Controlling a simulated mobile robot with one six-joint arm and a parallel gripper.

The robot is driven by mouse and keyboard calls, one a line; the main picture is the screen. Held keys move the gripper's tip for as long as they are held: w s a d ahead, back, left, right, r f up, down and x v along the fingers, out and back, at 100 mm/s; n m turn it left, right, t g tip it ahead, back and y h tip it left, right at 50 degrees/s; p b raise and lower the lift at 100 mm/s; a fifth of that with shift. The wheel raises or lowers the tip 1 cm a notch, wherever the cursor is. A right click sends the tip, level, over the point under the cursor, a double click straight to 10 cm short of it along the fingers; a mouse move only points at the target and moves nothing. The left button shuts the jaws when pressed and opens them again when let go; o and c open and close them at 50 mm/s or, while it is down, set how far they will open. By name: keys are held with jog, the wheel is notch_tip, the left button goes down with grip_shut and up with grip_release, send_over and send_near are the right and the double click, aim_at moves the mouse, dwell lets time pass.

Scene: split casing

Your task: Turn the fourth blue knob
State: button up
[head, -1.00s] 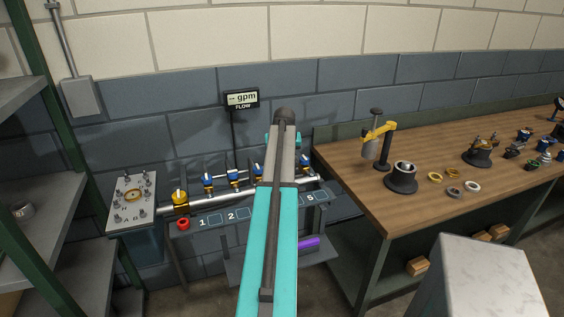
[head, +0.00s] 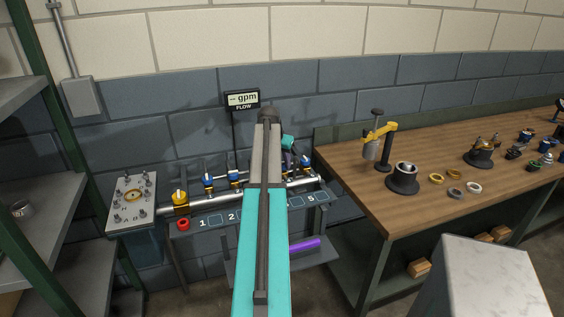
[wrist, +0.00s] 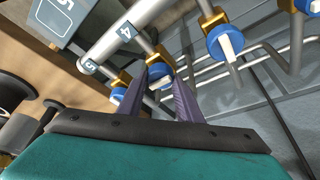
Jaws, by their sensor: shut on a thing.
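A row of blue knobs with white handles sits on a grey pipe manifold (head: 190,206). In the wrist view the fourth blue knob (wrist: 159,70), by the pipe label 4, lies between the fingertips of my gripper (wrist: 161,82). The jaws are shut on it. The third blue knob (wrist: 225,43) is to its right, apart from the fingers. The fifth blue knob (wrist: 120,94) is partly hidden behind the left finger. In the head view my arm hides the middle of the row and the grasp; two blue knobs (head: 208,180) show left of it.
A yellow knob (head: 180,197) and a red button (head: 183,224) are at the left end. A flow display (head: 242,99) reading "-- gpm" is above. A panel with switches (head: 132,202) stands left, a wooden workbench (head: 420,215) right. A purple bar (head: 305,244) lies on the lower shelf.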

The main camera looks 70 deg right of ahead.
jog(key=shift+w, duration=0.25)
jog(key=o, duration=1)
jog(key=shift+s, duration=0.1)
jog(key=shift+r, duration=0.1)
jog(key=shift+a+r, duration=0.25)
jog(key=shift+r, duration=0.2)
jog(key=shift+b+v, duration=1.3)
jog(key=shift+v, duration=4.95)
jog(key=shift+d+r, duration=0.1)
